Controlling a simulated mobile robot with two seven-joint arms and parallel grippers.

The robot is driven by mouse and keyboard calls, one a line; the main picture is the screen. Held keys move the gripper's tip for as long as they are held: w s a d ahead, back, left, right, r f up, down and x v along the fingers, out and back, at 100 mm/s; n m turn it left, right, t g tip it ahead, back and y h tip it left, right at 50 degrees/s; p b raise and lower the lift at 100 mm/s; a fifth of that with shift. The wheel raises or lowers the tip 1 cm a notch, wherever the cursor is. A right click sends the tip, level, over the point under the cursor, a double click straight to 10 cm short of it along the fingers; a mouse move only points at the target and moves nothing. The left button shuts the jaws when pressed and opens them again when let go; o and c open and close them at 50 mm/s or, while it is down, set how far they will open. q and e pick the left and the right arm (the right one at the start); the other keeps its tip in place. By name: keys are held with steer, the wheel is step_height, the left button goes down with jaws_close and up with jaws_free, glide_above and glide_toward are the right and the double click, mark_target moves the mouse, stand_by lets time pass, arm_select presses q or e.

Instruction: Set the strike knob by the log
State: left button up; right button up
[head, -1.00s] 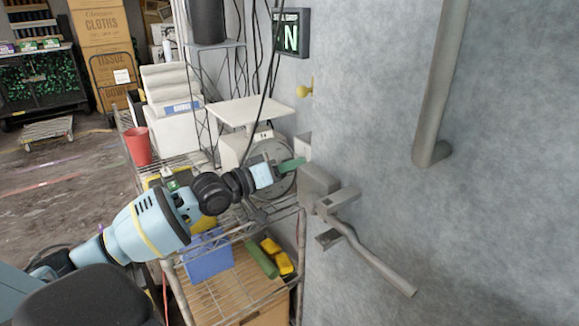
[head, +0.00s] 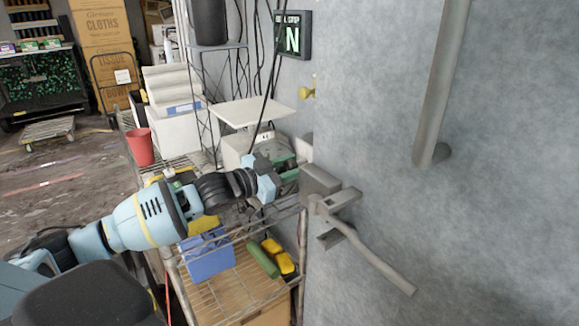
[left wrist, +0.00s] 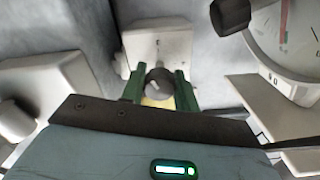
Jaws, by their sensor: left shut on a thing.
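The strike knob (left wrist: 160,82) is a small dark round knob with a pale pointer mark, on a light plate (left wrist: 160,40) in the left wrist view. My left gripper (left wrist: 160,88) has its two green fingers on either side of the knob and is shut on it. In the head view the left gripper (head: 290,167) reaches in beside the grey latch housing on the wall, and its hand hides the knob there. I cannot make out a log or its text in these frames. My right gripper is not in view.
A white dial gauge (left wrist: 285,40) is right of the knob. A grey latch with a long lever handle (head: 370,258) juts out at right. Below my arm is a wire rack (head: 235,285) with a blue bin (head: 208,258). A red cup (head: 140,147) stands at left.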

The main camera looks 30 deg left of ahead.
arm_select(q)
steer(key=m, duration=0.3)
steer(key=shift+m, duration=1)
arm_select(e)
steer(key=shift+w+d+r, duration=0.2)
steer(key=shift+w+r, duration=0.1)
arm_select(q)
steer(key=shift+m, duration=0.3)
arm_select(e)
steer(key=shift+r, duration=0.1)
arm_select(q)
steer(key=o, duration=1)
steer(key=shift+c, duration=0.2)
steer(key=p+v, duration=0.1)
steer(key=v, duration=0.7)
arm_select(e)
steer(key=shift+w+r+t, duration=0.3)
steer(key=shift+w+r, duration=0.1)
